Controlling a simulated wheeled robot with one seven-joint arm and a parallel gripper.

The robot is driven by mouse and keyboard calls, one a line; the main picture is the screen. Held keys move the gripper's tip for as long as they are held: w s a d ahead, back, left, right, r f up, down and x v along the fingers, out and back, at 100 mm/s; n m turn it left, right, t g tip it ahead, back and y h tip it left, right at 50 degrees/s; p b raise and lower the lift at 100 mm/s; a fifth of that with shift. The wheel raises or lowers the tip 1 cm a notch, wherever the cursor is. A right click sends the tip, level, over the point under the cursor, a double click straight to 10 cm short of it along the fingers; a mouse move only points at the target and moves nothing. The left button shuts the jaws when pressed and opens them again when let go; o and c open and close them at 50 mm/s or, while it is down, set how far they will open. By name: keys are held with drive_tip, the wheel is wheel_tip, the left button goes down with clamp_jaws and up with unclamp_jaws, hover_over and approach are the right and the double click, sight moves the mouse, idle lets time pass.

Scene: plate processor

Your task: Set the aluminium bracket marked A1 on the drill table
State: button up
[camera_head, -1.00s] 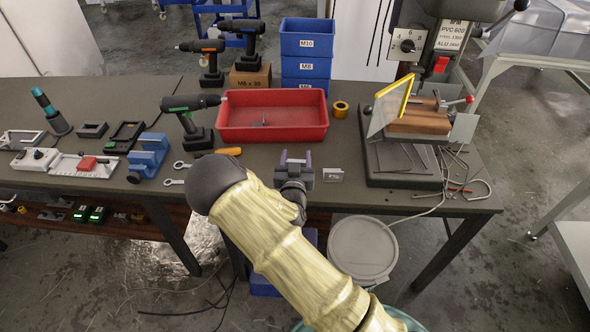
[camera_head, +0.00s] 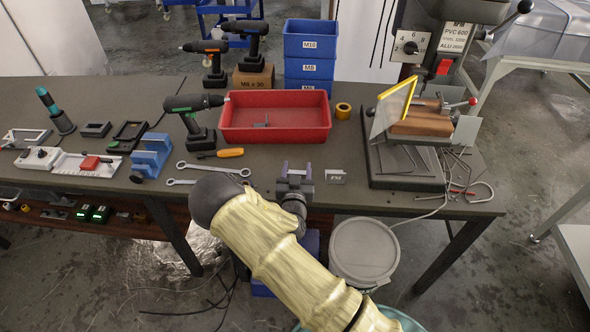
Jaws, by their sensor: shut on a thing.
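My gripper (camera_head: 296,172) is over the front part of the bench, between the red tray and the bench's near edge. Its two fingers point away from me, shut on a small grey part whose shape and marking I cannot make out. A small light metal bracket (camera_head: 335,177) with an unreadable dark marking is just right of my gripper. The drill table (camera_head: 421,126), with a wooden block on it, is at the right under the drill press, behind a yellow-edged clear guard (camera_head: 390,108). I cannot read A1 on any part.
The red tray (camera_head: 275,134) holds a small grey piece. A green-black drill (camera_head: 195,115), spanners (camera_head: 212,169) and a blue vise (camera_head: 150,155) lie left. A tape roll (camera_head: 343,110) stands right of the tray. The drill press base (camera_head: 402,181) has cables beside it. A round lidded bin (camera_head: 364,248) stands below.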

drive_tip(key=shift+d+f, duration=0.1)
drive_tip(key=shift+f, duration=0.05)
drive_tip(key=o, duration=1.1)
drive_tip(key=shift+d, duration=0.15)
drive_tip(key=shift+s+a, duration=0.2)
drive_tip(key=s+b, duration=0.1)
drive_tip(key=s, duration=1)
drive_tip(key=shift+s+a, duration=0.15)
drive_tip(key=shift+s, duration=0.1)
